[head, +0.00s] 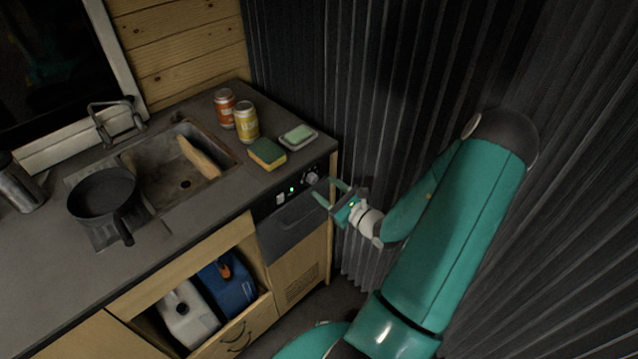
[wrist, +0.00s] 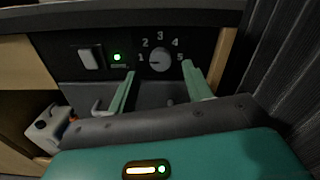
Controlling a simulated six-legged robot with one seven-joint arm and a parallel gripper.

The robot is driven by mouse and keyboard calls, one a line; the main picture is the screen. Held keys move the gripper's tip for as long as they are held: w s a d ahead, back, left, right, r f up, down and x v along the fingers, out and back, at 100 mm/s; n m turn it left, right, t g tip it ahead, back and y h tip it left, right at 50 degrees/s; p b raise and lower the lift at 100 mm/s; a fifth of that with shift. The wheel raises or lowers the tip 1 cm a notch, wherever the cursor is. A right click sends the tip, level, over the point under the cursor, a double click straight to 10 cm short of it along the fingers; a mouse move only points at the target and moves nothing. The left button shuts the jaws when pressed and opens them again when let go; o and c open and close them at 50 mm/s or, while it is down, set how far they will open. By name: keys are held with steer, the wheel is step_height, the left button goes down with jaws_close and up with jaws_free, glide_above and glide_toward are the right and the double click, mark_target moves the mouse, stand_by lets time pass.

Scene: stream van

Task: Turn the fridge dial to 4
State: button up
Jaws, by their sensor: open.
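The fridge dial (wrist: 160,60) is a round grey knob on a black panel, with the numbers 1 to 5 around it. Its pale mark appears to point left, near the 1. In the head view the dial (head: 312,177) is small at the right end of the fridge front (head: 290,222). My gripper (head: 324,188) is open and empty in front of the panel. In the wrist view its two green fingers (wrist: 158,69) stand on either side of the dial, slightly below it. I cannot tell whether they touch it.
A white switch (wrist: 90,58) and a green light (wrist: 117,57) are left of the dial. The counter above holds a sponge (head: 267,153), a soap dish (head: 299,137), two cans (head: 246,121), a sink (head: 187,184) and a pan (head: 103,193). A dark corrugated wall (head: 345,110) is close on the right.

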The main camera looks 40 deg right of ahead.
mark_target(315, 180)
steer(key=shift+w, duration=1.9)
steer(key=shift+c, duration=0.2)
steer(key=c, duration=0.9)
